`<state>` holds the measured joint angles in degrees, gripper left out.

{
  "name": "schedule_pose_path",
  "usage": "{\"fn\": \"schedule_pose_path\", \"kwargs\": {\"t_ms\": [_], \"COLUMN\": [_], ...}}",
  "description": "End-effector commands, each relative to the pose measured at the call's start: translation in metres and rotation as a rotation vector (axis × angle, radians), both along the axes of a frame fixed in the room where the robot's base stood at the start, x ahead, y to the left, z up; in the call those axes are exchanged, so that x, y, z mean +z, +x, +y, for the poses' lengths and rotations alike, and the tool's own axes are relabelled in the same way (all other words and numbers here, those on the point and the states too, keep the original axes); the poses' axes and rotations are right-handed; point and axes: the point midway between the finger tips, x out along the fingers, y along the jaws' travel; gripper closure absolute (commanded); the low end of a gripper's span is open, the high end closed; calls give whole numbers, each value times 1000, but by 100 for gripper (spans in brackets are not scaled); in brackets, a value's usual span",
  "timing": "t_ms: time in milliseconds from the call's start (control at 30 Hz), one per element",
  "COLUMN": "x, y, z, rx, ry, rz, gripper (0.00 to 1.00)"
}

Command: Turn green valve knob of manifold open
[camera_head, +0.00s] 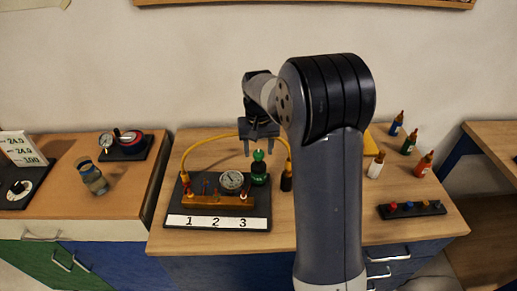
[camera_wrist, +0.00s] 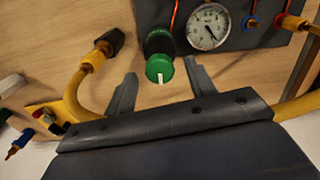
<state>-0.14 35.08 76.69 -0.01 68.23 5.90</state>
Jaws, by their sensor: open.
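The green valve knob (camera_head: 259,156) tops a dark upright cylinder at the right of the manifold board (camera_head: 178,211). In the wrist view the knob (camera_wrist: 159,68) shows a white mark on its face. My gripper (camera_head: 260,153) points down over the knob, open and empty. In the wrist view its two fingers (camera_wrist: 160,72) appear on either side of the knob, with gaps between. I cannot tell whether the fingertips reach down to the knob's level. The round gauge (camera_head: 232,181) stands left of the knob and also shows in the wrist view (camera_wrist: 207,27).
A yellow hose (camera_head: 210,143) arches behind the board and ends at a dark-capped fitting (camera_wrist: 109,41) close to the knob. A left bench holds another gauge (camera_head: 106,140).

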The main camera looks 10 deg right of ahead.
Motion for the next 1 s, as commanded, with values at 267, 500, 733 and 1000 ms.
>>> {"fn": "schedule_pose_path", "kwargs": {"t_ms": [267, 500, 733, 1000], "x": [51, 91, 103, 102], "y": [1, 1, 0, 0], "z": [0, 0, 0, 0], "rx": [0, 0, 0, 0], "ry": [0, 0, 0, 0], "rz": [-7, -4, -1, 0], "gripper": [48, 48, 48, 48]}}
